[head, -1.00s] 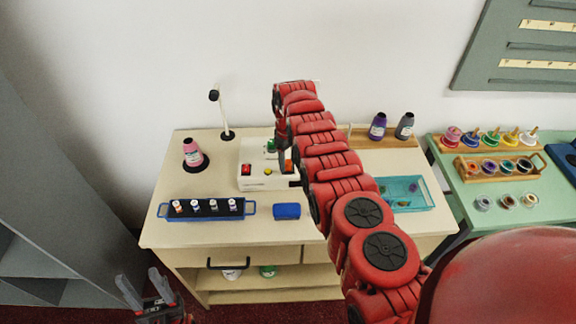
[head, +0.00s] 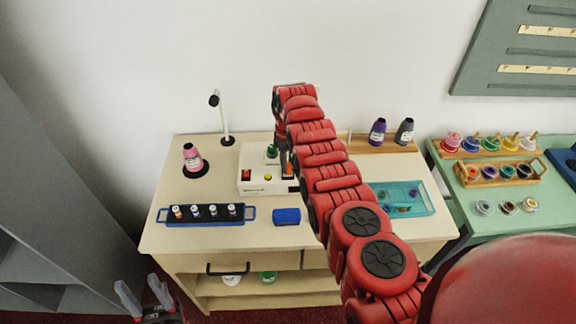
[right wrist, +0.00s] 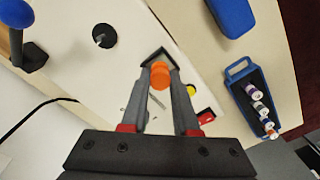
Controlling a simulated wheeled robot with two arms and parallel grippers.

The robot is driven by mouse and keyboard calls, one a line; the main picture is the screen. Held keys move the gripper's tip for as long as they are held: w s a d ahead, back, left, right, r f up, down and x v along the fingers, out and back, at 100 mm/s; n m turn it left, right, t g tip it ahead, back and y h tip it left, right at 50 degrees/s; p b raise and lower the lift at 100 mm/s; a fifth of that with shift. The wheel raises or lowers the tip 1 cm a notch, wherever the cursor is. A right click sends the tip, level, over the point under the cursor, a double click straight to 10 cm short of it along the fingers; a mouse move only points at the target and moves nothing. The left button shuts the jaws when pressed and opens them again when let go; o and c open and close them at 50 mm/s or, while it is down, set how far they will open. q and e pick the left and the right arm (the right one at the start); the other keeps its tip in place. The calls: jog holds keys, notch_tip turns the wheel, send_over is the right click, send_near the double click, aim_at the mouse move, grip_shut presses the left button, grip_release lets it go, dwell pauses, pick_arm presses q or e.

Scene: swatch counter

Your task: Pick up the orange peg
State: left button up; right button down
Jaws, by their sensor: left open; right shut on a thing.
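The orange peg (right wrist: 160,75) is between the fingertips of my right gripper (right wrist: 161,82) in the right wrist view. That gripper is shut on it. In the head view the right gripper (head: 284,158) is over the white device (head: 258,187), largely hidden by my red arm, and a bit of orange shows there. I cannot tell whether the peg touches the device. My left gripper (head: 143,298) is open and empty, low at the left, in front of the counter.
A blue rack (head: 249,213) of small bottles and a blue block (head: 287,216) lie in front. A teal tray (head: 428,205) is right; a pink cone (head: 192,157) and white post (head: 223,120) are left.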

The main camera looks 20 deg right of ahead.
jog(key=shift+r, duration=0.35)
jog(key=shift+r+b, duration=0.4)
jog(key=shift+b, duration=0.3)
jog(key=shift+s+a+r+p, duration=0.2)
jog(key=shift+r+p, duration=0.55)
jog(key=shift+p, duration=0.2)
jog(key=s+a+p, duration=0.4)
jog(key=s+p, duration=0.7)
jog(key=s, duration=0.4)
jog(key=shift+r, duration=0.4)
jog(key=shift+a, duration=0.1)
